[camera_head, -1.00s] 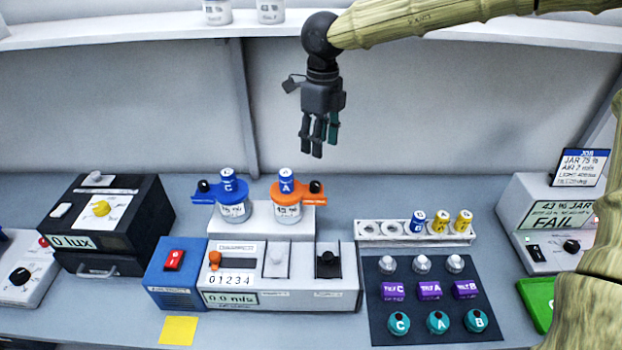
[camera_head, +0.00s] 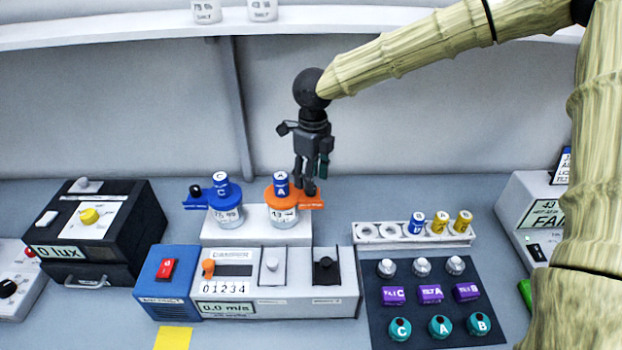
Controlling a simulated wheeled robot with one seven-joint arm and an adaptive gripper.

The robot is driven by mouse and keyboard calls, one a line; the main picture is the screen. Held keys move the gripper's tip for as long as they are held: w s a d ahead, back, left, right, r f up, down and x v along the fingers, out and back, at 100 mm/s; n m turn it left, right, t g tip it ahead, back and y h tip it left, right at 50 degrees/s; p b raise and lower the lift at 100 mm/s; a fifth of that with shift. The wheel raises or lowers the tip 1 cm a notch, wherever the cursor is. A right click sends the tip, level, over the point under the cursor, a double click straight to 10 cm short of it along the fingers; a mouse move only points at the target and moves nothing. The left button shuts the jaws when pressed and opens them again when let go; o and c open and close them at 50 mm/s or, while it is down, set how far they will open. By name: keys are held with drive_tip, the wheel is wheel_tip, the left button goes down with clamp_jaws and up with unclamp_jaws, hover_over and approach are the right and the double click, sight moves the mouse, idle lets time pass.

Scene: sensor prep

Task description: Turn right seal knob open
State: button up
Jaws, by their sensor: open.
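The right jar (camera_head: 283,216) stands on a white block and has an orange collar (camera_head: 276,203) with an arm reaching right. A blue cap marked A (camera_head: 281,184) sits on top. My gripper (camera_head: 304,190) is open and points down, its fingertips at the right end of the orange collar. The fingers hide the black seal knob there, and I cannot tell whether they touch it. The left jar (camera_head: 227,217) has a blue collar (camera_head: 222,198), a blue cap marked C (camera_head: 221,185) and its own black knob (camera_head: 195,190).
The white block (camera_head: 257,238) stands behind a control panel (camera_head: 280,303) with levers. A dark mat (camera_head: 375,328) with several small parts lies at the right. The wall behind my gripper is clear.

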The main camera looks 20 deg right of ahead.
drive_tip(key=shift+f, duration=1.25)
drive_tip(key=shift+a, duration=0.1)
clamp_jaws()
